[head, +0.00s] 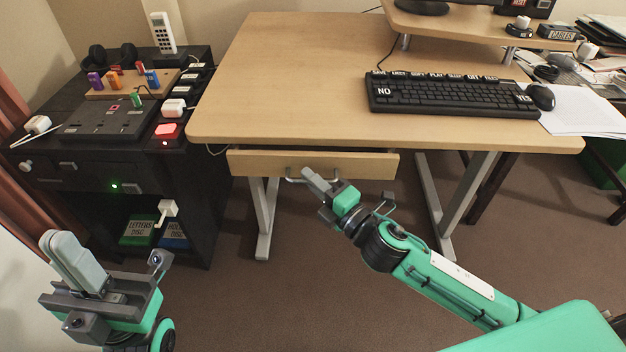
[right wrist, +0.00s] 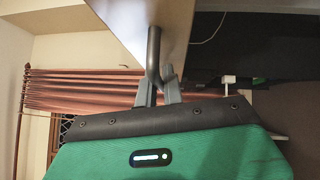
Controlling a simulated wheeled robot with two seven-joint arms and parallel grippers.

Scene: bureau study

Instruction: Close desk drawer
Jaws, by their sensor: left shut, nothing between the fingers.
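The desk drawer (head: 250,163) has a light wood front below the front edge of the desk (head: 290,85). A narrow dark gap shows above it; how far out it stands is hard to tell. Its grey bar handle (head: 291,179) also shows in the right wrist view (right wrist: 154,50). My right gripper (head: 311,177) is at the handle, with its fingers (right wrist: 160,88) close on either side of the bar in the right wrist view. It hides part of the handle in the head view. My left gripper (head: 68,255) is shut and empty at the lower left, away from the drawer.
A black cabinet (head: 205,205) with devices on top stands left of the desk. A keyboard (head: 450,97), mouse (head: 541,97) and papers (head: 590,115) lie on the desk's right side. Desk legs (head: 262,220) stand below. The brown floor (head: 300,290) in front is clear.

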